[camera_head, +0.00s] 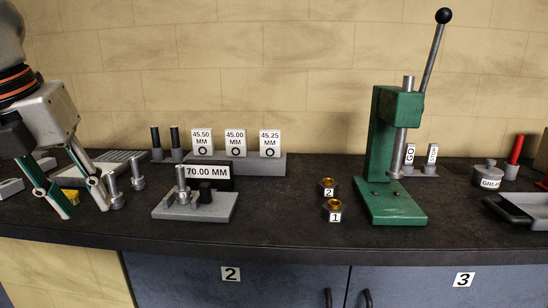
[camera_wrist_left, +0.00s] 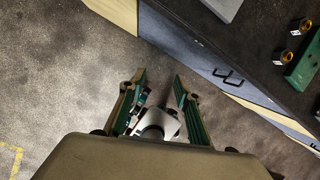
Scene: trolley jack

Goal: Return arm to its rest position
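My left arm (camera_head: 45,118) comes in from the upper left in the head view. Its gripper (camera_head: 86,212) points down in front of the left end of the workbench. The two green-and-grey fingers are spread apart with nothing between them. In the left wrist view the gripper (camera_wrist_left: 160,78) is also open and empty, with grey floor beyond the fingertips and the bench edge to the upper right.
The dark workbench (camera_head: 285,215) carries a grey fixture (camera_head: 195,207) marked 70.00 MM, upright bolts (camera_head: 115,190), a gauge block (camera_head: 262,165), two brass-coloured nuts (camera_head: 333,210) and a green press (camera_head: 393,203) with a raised lever. A tray (camera_head: 522,208) lies at the right.

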